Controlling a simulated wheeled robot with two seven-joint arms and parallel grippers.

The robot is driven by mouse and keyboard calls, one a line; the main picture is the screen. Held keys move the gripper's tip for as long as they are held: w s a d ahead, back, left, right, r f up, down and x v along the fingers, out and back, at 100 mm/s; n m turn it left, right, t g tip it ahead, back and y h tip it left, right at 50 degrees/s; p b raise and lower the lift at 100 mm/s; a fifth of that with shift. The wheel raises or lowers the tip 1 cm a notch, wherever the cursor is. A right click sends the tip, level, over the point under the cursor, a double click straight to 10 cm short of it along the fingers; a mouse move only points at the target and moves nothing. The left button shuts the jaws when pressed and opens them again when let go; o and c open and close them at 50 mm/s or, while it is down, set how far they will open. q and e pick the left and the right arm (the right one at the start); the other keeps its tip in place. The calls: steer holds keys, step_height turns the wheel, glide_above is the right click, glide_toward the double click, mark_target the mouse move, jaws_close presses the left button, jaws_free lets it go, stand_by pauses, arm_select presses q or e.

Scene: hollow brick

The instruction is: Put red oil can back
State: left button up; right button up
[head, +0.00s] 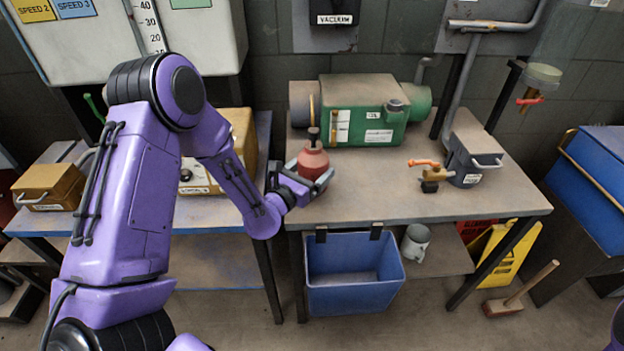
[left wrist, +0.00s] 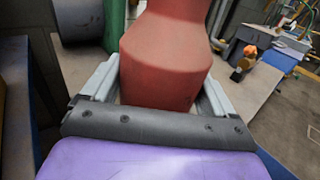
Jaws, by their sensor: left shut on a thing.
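The red oil can (head: 313,161) is upright at the left end of the workbench (head: 440,190), near its front left corner. My left gripper (head: 312,182) is shut on it. In the left wrist view the red can (left wrist: 165,55) fills the space between the two grey fingers of the left gripper (left wrist: 160,85). I cannot tell whether the can's base touches the bench top. My right gripper is out of view.
A green pump (head: 365,110) stands behind the can. A brass valve with an orange handle (head: 430,175) and a grey box (head: 472,150) are to the right. A blue bin (head: 352,285) hangs below the front edge. The bench middle is clear.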

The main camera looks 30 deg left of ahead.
arm_select(q)
steer(key=shift+w+a+f, duration=0.1)
steer(key=shift+w+f, duration=0.1)
steer(key=shift+f, duration=0.75)
steer(key=shift+w+a+f, duration=0.1)
steer(key=shift+w+f, duration=0.05)
steer(key=shift+f, duration=0.8)
steer(key=shift+s+f, duration=0.1)
steer(key=o, duration=1.2)
steer(key=shift+f, duration=0.1)
steer(key=shift+s+r, duration=0.15)
steer(key=shift+r, duration=0.05)
steer(key=s+b, duration=0.1)
steer(key=s, duration=0.2)
steer(key=s+b, duration=0.1)
steer(key=s, duration=0.3)
steer(key=s+a, duration=0.1)
steer(key=s, duration=0.3)
steer(key=shift+b, duration=0.4)
steer(key=shift+s, duration=0.35)
